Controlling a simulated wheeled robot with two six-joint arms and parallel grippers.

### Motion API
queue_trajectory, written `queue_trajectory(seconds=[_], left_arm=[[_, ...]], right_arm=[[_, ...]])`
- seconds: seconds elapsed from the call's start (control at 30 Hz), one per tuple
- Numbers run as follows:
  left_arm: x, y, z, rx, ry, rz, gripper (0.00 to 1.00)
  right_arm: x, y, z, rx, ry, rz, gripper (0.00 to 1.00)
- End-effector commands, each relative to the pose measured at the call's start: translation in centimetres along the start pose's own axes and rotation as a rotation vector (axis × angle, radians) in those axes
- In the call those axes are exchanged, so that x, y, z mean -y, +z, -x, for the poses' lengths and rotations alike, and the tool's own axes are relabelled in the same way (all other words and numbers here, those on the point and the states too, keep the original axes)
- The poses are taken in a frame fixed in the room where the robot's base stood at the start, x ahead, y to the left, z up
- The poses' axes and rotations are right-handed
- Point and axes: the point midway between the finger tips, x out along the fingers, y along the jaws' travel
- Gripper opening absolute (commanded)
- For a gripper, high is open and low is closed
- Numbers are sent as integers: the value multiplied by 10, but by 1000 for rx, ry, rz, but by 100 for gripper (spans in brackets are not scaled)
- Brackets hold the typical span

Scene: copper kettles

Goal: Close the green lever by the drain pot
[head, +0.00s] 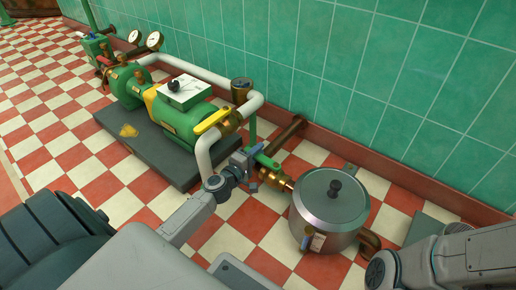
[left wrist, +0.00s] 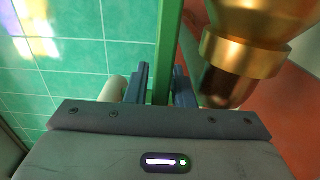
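The green lever (head: 267,161) is at the brass drain valve (head: 273,178), just left of the steel drain pot (head: 331,208). In the left wrist view the lever (left wrist: 167,48) runs upright between my two fingers, which stand close on either side of it. My left gripper (head: 257,164) appears shut on the lever; in the head view its fingers partly hide it. The brass valve body (left wrist: 240,50) fills the upper right of the left wrist view. Of my right arm only links show at the lower right; its gripper is out of view.
A green machine (head: 180,118) with pipes and a yellow lever (head: 211,122) stands on a dark slab (head: 125,141) to the left. A green tiled wall (head: 345,60) rises behind. The checkered floor (head: 55,125) is clear farther left.

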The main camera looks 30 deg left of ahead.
Motion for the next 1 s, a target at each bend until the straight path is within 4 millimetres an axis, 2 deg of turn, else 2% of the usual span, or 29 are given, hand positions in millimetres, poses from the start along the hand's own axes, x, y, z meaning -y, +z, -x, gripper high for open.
queue_trajectory(seconds=[0.33,0.37,0.47,0.77,1.0], left_arm=[[1,0,-4,1,0,1,22],[1,0,-4,1,0,1,20],[1,0,-4,1,0,1,0],[1,1,-5,-1,-1,1,0],[0,9,-9,-24,0,3,0]], right_arm=[[0,1,-1,1,0,0,36],[0,1,-1,1,0,0,36],[0,1,-1,1,0,0,36],[0,1,-1,2,-1,0,36],[1,3,-4,2,-2,1,36]])
